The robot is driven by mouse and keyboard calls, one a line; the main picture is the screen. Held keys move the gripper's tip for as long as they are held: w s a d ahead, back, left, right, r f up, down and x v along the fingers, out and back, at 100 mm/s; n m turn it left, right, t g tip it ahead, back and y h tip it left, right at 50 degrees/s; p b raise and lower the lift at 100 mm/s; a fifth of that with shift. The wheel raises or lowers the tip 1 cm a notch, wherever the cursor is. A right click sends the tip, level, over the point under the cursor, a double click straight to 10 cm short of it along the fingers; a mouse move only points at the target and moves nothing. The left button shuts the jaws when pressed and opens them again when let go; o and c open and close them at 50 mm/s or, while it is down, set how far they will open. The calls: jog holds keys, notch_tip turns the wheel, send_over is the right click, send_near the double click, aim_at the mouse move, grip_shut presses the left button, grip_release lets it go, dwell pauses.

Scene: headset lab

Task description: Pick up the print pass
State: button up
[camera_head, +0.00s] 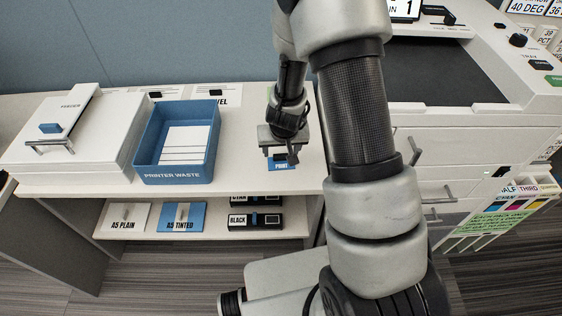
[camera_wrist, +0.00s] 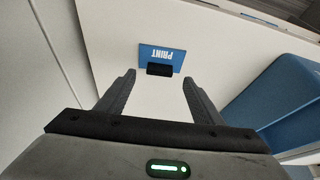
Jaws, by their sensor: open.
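The print pass is a small blue card marked PRINT (camera_head: 281,166) on the white counter, near its front edge in the head view. My gripper (camera_head: 281,156) is above it and hides part of it. In the wrist view the blue print pass (camera_wrist: 162,54) shows with a black block on it, ahead of the fingertips and between their lines. My gripper (camera_wrist: 159,80) is open, with nothing between its fingers. How high the fingers are above the counter is hard to tell.
A blue PRINTER WASTE tray (camera_head: 172,175) holding white paper stands left of the card. A white lidded box (camera_head: 67,160) stands further left. A shelf below holds packs marked A5 PLAIN (camera_head: 124,217) and A5 TINTED (camera_head: 182,217). A white machine with drawers (camera_head: 459,155) stands right.

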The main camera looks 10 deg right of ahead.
aim_at(281, 155)
jog(key=x, duration=0.4)
jog(key=shift+f, duration=0.1)
jog(key=c, duration=1.1)
